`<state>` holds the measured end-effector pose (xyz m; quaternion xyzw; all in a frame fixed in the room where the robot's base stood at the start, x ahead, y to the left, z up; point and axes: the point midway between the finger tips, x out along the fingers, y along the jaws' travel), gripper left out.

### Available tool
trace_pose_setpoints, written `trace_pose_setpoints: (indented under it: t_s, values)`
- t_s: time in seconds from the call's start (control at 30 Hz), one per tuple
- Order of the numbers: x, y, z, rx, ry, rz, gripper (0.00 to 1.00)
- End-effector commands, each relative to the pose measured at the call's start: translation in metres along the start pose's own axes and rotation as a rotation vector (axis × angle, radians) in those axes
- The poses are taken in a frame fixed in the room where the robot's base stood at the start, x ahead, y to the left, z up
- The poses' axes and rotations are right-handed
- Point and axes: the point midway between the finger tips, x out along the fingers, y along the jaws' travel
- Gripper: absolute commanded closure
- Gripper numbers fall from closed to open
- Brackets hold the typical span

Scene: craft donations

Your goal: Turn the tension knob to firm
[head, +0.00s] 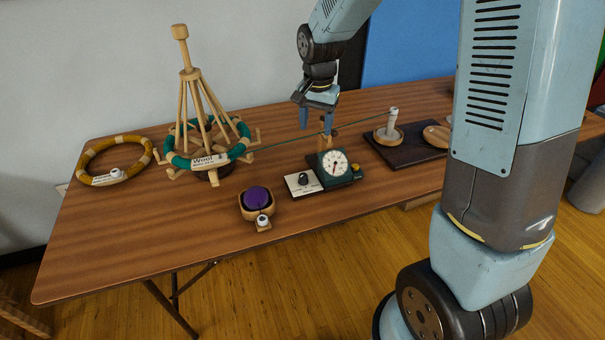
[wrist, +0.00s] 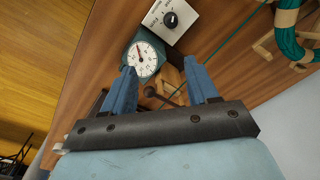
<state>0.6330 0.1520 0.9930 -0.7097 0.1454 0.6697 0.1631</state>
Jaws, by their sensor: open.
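The black tension knob (head: 303,179) sits on a white label plate (head: 296,189) at the front of a small device on the table. In the wrist view the knob (wrist: 171,20) shows at the top, beside the round dial (wrist: 142,56) with a red needle. The knob's setting is too small to read. The dial (head: 334,163) is on a dark green housing right of the knob. My gripper (head: 316,123) is open and empty, above and behind the dial. In the wrist view its blue fingers (wrist: 164,80) are apart, with the knob beyond them.
A wooden yarn swift (head: 195,95) with green wool stands left; a green strand runs right from it. A purple ball in a wooden bowl (head: 250,211) sits in front. A yellow ring (head: 91,170) lies far left. A dark tray (head: 388,150) with a spool is right. Front-left table is clear.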

Motion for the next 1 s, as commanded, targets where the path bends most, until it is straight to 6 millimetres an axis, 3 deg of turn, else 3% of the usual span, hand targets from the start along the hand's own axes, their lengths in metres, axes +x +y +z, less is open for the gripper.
trace_pose_setpoints:
  t_s: [0.1,0.3,0.57,1.0]
  values:
    - [0.028,-0.017,0.000,0.029,-0.027,0.020,0.41]
    - [0.052,-0.031,0.000,0.061,-0.047,0.037,0.41]
    - [0.074,-0.032,0.002,0.067,-0.052,0.041,0.41]
    - [0.149,-0.029,0.006,0.066,-0.052,0.042,0.41]
